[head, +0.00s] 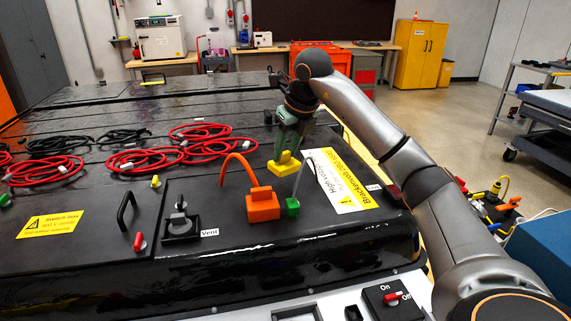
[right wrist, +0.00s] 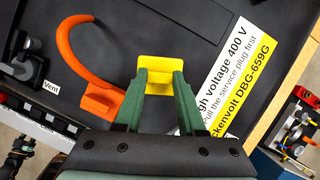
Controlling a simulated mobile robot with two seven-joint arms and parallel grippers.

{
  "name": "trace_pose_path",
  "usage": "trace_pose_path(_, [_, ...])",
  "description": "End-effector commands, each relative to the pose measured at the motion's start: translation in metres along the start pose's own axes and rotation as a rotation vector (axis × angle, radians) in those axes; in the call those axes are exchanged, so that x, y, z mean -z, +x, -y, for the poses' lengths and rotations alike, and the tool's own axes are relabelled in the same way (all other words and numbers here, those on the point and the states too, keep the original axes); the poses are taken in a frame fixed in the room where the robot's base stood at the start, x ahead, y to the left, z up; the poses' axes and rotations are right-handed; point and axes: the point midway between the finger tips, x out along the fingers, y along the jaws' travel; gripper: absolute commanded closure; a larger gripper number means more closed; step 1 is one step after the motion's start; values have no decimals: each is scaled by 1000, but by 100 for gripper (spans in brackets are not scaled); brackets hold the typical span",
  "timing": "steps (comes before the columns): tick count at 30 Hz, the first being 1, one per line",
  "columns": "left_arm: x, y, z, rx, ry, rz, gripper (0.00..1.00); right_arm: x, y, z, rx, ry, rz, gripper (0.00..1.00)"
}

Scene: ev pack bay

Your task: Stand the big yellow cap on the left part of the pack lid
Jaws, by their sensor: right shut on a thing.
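The big yellow cap (head: 285,164) is between the fingers of my right gripper (head: 291,135), which is shut on it. In the right wrist view the cap (right wrist: 160,75) sits between the green fingertips (right wrist: 160,85). It is over the right part of the black pack lid (head: 100,179), behind the orange plug; I cannot tell whether it touches the lid. My left gripper is not in view.
An orange plug (head: 263,206) with a curved loop and a green block (head: 292,207) stand near the cap. Red cables (head: 190,150), black cables (head: 58,146), a black handle (head: 126,212), a vent fitting (head: 181,226) and small yellow (head: 155,181) and red (head: 139,242) pieces occupy the lid.

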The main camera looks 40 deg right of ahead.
Motion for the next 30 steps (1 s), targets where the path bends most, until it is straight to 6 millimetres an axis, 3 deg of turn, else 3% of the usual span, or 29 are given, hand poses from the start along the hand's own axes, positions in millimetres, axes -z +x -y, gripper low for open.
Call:
trace_pose_path(7, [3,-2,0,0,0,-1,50,-4,22,9,-2,1,-2,100])
trace_pose_path(12, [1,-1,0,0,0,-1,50,6,44,8,0,0,-1,100])
trace_pose_path(26, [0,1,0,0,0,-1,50,9,52,8,-1,-1,1,100])
trace_pose_path(27, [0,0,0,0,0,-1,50,9,51,8,-1,-1,2,57])
trace_pose_path(30, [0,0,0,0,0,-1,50,9,50,8,-2,-1,1,45])
